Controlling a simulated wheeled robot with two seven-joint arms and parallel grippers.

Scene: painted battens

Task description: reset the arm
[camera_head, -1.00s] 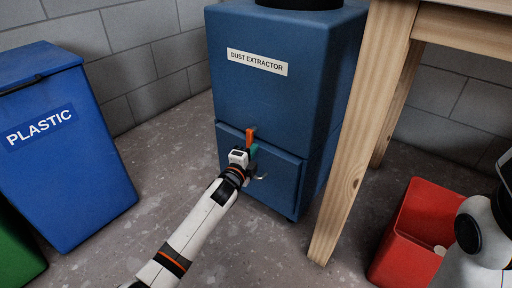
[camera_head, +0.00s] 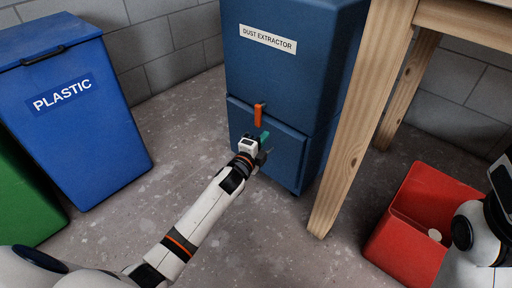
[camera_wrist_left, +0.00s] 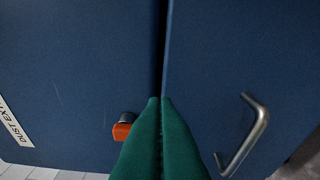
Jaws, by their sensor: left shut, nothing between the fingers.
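My left gripper (camera_head: 264,142) is in front of the dust extractor (camera_head: 290,75), a blue cabinet with a white label. Its green fingers are shut and empty; they also show in the left wrist view (camera_wrist_left: 161,140), pointing at the seam above the lower panel. An orange lever (camera_head: 259,115) hangs on the cabinet just above the gripper, and it shows beside the fingers in the left wrist view (camera_wrist_left: 122,130). A metal handle (camera_wrist_left: 244,137) is on the lower panel, apart from the fingers. My right arm shows at the right edge; its gripper is not in view.
A blue bin marked PLASTIC (camera_head: 85,130) and a green bin (camera_head: 25,190) stand at the left. A wooden table leg (camera_head: 350,140) is right of the cabinet. A red bin (camera_head: 405,240) with a small pale object stands at the lower right. Floor between the blue bin and cabinet is clear.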

